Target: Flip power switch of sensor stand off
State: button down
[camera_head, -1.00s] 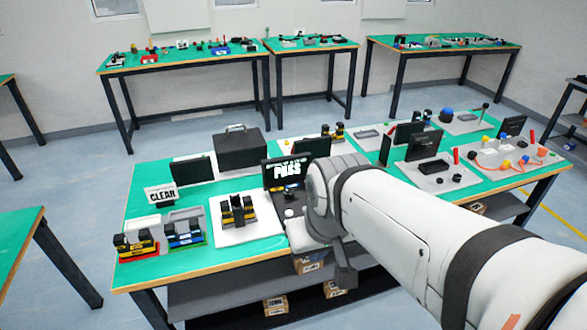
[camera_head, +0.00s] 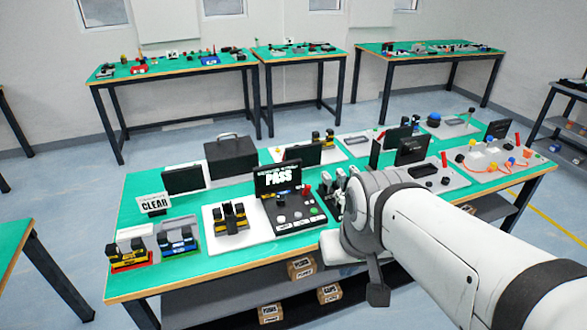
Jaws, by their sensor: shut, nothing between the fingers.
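A black station with an upright screen reading PASS (camera_head: 278,178) stands near the middle of the front table. Its dark base (camera_head: 296,216) carries several small round buttons, pale, red and green. I cannot tell for sure which unit is the sensor stand, and a power switch is too small to make out. My gripper (camera_head: 331,195) is just right of this station, low over the table and partly hidden by my white wrist. It is shut and empty. I cannot tell whether it touches anything.
The green front table (camera_head: 185,262) also holds a CLEAR sign (camera_head: 154,202), a black box (camera_head: 231,156), a white plate (camera_head: 216,241) with a black-and-yellow device, and dark upright panels on the right. Cardboard boxes (camera_head: 301,268) sit on the shelf below.

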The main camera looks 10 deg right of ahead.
aim_at(306, 192)
jog(key=u, duration=0.05)
jog(key=i, duration=0.65)
jog(key=z, duration=1.55)
jog(key=k, duration=1.2)
jog(key=u, duration=1.2)
jog(key=i, duration=0.8)
jog(key=z, duration=0.05)
